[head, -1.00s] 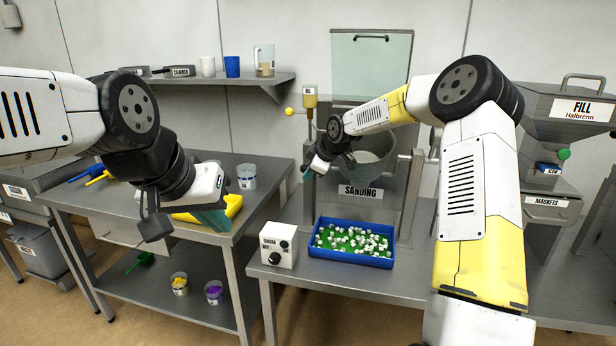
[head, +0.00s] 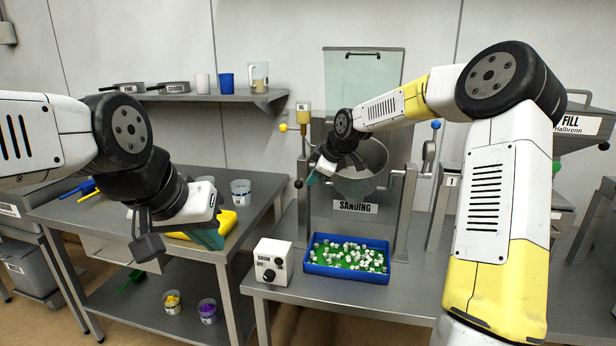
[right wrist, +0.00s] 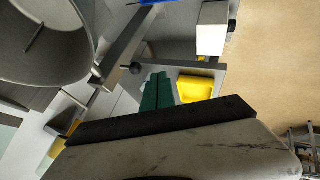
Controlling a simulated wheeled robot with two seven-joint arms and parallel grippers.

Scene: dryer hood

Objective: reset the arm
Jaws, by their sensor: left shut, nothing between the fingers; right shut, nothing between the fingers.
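My left gripper (head: 207,238) hangs at the left in the head view, in front of the left table and overlapping a yellow tray (head: 228,222). Its teal fingers are shut and empty. My right gripper (head: 312,178) is in front of the sanding station, just left of the grey metal drum (head: 372,165). It is shut with nothing between the fingers. In the right wrist view its green fingers (right wrist: 157,92) lie together, with the drum (right wrist: 40,40) at the upper left and the yellow tray (right wrist: 200,87) beyond them.
A blue tray of white cubes on green (head: 346,266) and a white control box (head: 273,262) sit on the sanding table. A shelf (head: 215,97) holds cups and pans. Cups (head: 208,311) stand on the left table's lower shelf. A fill hopper (head: 575,130) is at the right.

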